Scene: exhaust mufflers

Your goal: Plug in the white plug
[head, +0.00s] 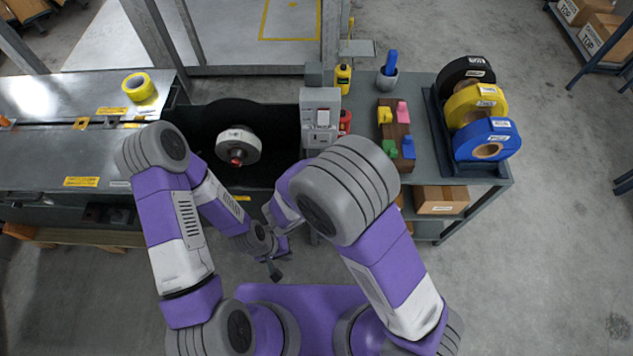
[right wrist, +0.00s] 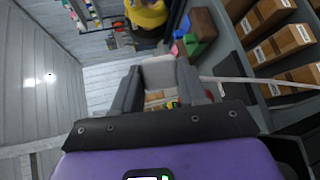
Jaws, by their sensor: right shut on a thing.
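In the right wrist view my right gripper (right wrist: 160,92) is shut on a pale grey-white block, which looks like the white plug (right wrist: 158,72). Its prongs and any cord cannot be made out. In the head view my right arm hides this gripper and the plug. A light grey box with a white front plate (head: 322,118) stands at the back of the bench, beyond my right elbow. I cannot tell whether it holds the socket. My left gripper (head: 274,266) hangs low in front of the bench, apart from everything; its finger gap is unclear.
Yellow tape (head: 139,86) lies on the left metal bench. Colored blocks in a wooden holder (head: 397,130) and large tape rolls (head: 477,112) stand right. A carton (head: 441,199) is below.

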